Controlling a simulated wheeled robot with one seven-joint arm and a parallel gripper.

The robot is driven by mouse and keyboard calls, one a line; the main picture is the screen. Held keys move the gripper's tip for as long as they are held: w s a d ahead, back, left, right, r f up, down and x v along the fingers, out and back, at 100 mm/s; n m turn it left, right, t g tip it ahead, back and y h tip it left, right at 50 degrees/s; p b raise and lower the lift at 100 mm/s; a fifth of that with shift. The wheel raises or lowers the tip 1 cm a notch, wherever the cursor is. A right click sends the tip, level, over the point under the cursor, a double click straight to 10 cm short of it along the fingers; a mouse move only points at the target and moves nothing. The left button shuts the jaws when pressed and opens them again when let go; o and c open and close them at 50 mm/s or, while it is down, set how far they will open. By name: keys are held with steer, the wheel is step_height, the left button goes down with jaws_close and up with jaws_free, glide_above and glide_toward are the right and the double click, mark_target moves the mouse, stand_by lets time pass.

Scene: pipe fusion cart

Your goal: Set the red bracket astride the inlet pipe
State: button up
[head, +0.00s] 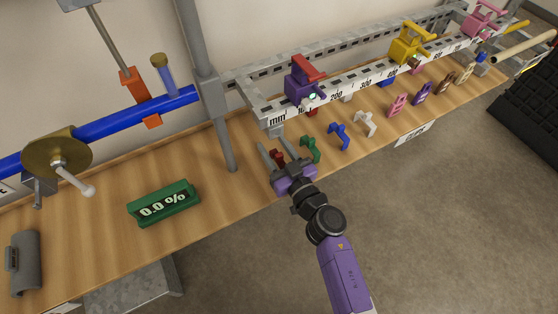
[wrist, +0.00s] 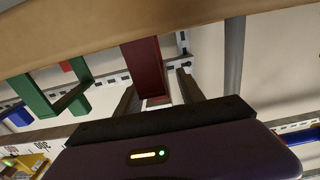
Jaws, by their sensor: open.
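The dark red bracket (head: 278,156) stands at the left end of a row of brackets near the table's front edge. My gripper (head: 280,152) is open, with a finger on either side of it. In the wrist view the red bracket (wrist: 145,66) shows between the two spread fingers (wrist: 156,84); I cannot tell whether either touches it. A thick blue pipe (head: 92,132) runs along the left, with a brass disc (head: 57,158) and an orange clamp (head: 135,88) on it; I cannot read a label naming it the inlet pipe. No bracket sits astride it.
Green (head: 311,147), blue (head: 339,135) and white (head: 366,123) brackets stand to the right. A metal post (head: 210,90) and a ruled rail (head: 340,86) with a purple clamp (head: 303,82) rise behind. A green display (head: 163,203) and grey sleeve (head: 24,264) lie left.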

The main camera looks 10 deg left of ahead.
steer(key=shift+w, duration=0.1)
jaws_close()
steer(key=shift+r, duration=0.15)
steer(key=shift+a+r+p, duration=0.1)
steer(key=shift+r+p, duration=0.75)
steer(key=shift+p, duration=0.1)
steer(key=p+v, duration=0.1)
steer(key=v, duration=1.7)
steer(key=shift+f+p, duration=0.25)
steer(key=shift+p, duration=0.1)
